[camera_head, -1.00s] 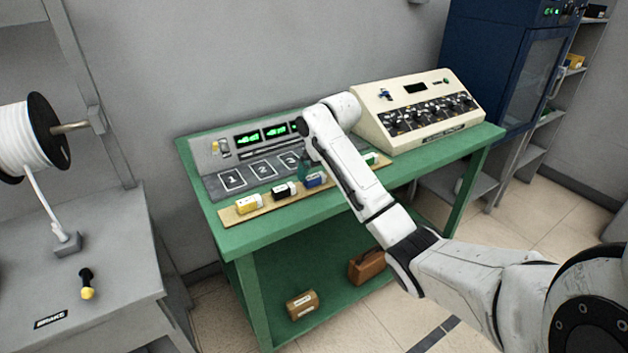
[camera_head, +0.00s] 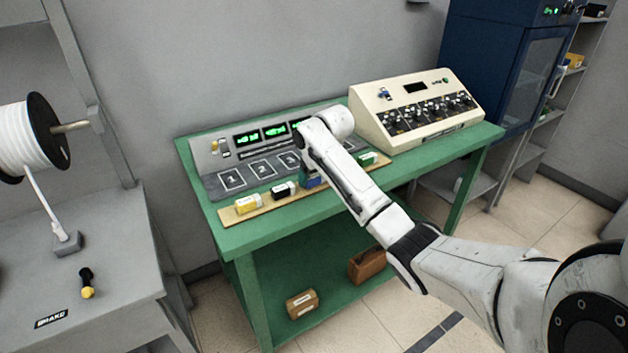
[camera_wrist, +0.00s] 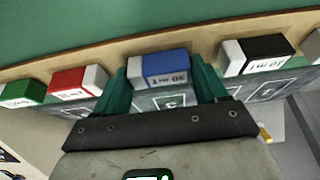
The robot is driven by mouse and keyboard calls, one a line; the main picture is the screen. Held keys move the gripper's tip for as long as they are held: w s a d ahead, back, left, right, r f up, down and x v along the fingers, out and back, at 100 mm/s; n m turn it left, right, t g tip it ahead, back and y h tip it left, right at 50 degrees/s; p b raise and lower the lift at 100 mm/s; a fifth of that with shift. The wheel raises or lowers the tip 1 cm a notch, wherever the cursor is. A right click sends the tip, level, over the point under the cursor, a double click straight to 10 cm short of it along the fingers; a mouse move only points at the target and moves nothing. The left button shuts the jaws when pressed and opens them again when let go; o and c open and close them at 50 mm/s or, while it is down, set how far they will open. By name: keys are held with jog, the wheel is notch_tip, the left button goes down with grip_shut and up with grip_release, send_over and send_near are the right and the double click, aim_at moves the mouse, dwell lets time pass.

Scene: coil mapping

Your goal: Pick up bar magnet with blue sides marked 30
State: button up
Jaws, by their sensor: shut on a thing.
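The bar magnet with blue sides (camera_wrist: 160,68) is in the middle of the wrist view, with white label faces; its marking appears upside down and looks like 30. My gripper (camera_wrist: 163,84) has its teal fingers on either side of it and is shut on it. In the head view the blue magnet (camera_head: 313,182) shows only partly, behind my arm. It is at the wooden strip (camera_head: 270,203) on the green bench; I cannot tell whether it still rests on the strip.
A yellow magnet (camera_head: 248,203) and a black magnet (camera_head: 284,190) sit left of it in the head view, a green one (camera_head: 367,159) to its right. A red magnet (camera_wrist: 79,83) also shows in the wrist view. The numbered panel (camera_head: 248,173) and cream console (camera_head: 420,110) stand behind.

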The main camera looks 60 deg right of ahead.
jog(key=c, duration=0.3)
jog(key=shift+c, duration=0.2)
jog(key=shift+r, duration=0.15)
